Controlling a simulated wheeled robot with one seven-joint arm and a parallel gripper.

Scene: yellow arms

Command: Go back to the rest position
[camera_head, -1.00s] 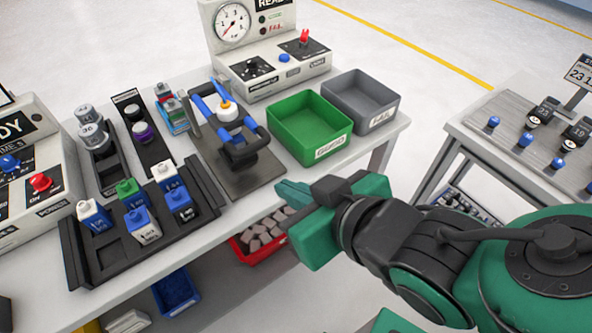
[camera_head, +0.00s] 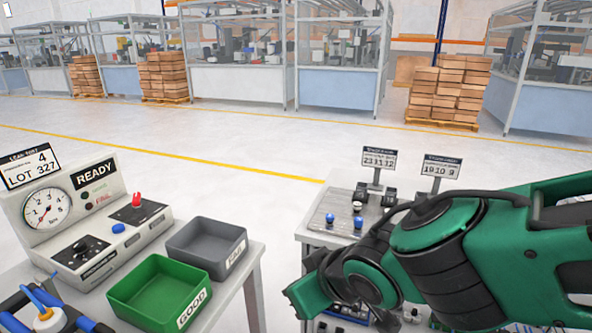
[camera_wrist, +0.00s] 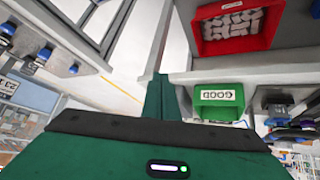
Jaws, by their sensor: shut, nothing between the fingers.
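My gripper (camera_wrist: 158,98) shows in the wrist view with its green fingers together and nothing between them. In the head view my green and black arm reaches in from the right, and its green hand end is at the lower middle, in front of the gap between the two tables. The fingertips cannot be made out there. The hand is to the right of the green GOOD bin (camera_head: 150,300) and the grey FAIL bin (camera_head: 190,240), apart from both. The green bin also shows in the wrist view (camera_wrist: 218,97).
A gauge station marked READY (camera_head: 85,215) stands behind the bins. A second table (camera_head: 322,238) with blue-knobbed parts and two sign stands is partly behind my arm. The wrist view shows a red bin of grey blocks (camera_wrist: 210,47). Open floor lies beyond, with pallets of boxes (camera_head: 445,95) farther back.

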